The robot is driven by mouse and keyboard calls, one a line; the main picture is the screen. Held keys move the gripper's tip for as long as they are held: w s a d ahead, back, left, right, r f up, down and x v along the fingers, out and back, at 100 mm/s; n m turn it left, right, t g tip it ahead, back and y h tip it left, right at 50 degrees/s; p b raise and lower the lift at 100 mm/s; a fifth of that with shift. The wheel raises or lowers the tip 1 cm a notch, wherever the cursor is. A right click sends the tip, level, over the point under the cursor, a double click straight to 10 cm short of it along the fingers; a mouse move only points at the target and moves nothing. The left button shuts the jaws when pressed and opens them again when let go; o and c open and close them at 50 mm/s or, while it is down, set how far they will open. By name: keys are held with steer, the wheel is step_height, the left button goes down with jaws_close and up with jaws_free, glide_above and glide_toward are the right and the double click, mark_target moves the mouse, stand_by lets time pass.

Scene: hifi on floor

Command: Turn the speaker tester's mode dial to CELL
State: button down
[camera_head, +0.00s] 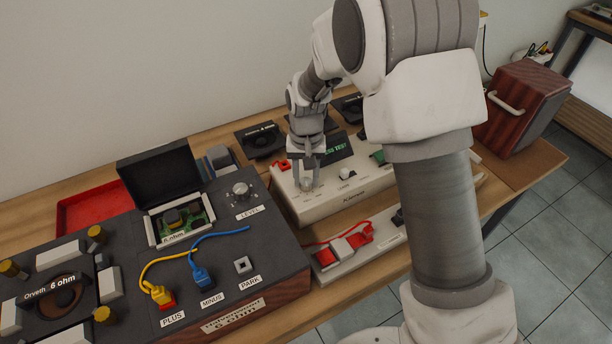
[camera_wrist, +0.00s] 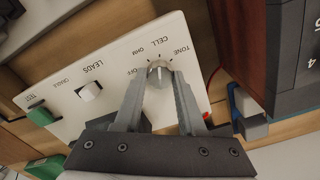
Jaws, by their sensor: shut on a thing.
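The speaker tester (camera_head: 345,200) is a cream box with a dark display on the bench, right of the dark 6 ohm panel. Its mode dial (camera_wrist: 157,75) is a round grey knob with OFF, OHM, CELL and TONE printed around it. My gripper (camera_head: 306,184) is over the left part of the tester's top. In the wrist view my gripper (camera_wrist: 158,82) has one finger on each side of the dial and is shut on it. The dial's mark is too small to read surely. In the head view the fingers hide most of the dial.
A LEADS switch (camera_wrist: 89,92) is beside the dial on the same face. The dark panel (camera_head: 225,270) with yellow and blue leads stands close on the left. A tray with red clips (camera_head: 350,243) lies in front. A wooden speaker box (camera_head: 518,108) stands at right.

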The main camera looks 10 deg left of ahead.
mark_target(306, 181)
stand_by(0.4)
steer(key=shift+c, duration=2.4)
jaws_free()
steer(key=shift+r, duration=0.1)
step_height(306, 181, up, 17)
steer(key=p, duration=0.2)
steer(key=shift+r, duration=0.15)
